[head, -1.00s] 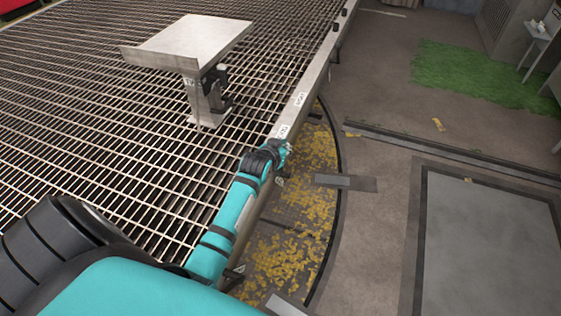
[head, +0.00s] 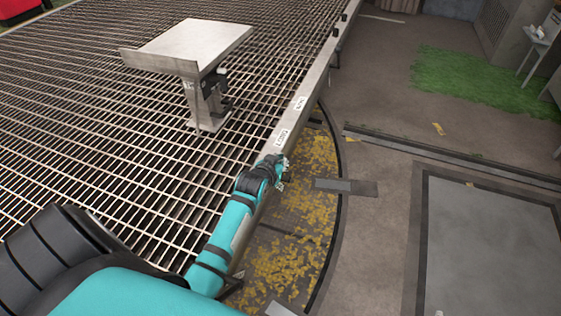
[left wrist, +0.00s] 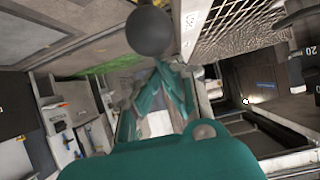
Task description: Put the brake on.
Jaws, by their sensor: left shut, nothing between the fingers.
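My left gripper (head: 282,172) is at the outer side of the deck's metal edge beam, beside the white labels. In the left wrist view, its teal fingers (left wrist: 165,90) are together with nothing between them. In the head view, no brake handle can be made out near the gripper. My right gripper is in neither view.
The grated deck (head: 110,150) carries a metal stand with a tilted plate (head: 190,42). Two white labels (head: 283,136) sit on the edge beam (head: 318,72). Below lies the curved pit with yellow leaves (head: 290,262). Open floor (head: 380,110) lies to the right.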

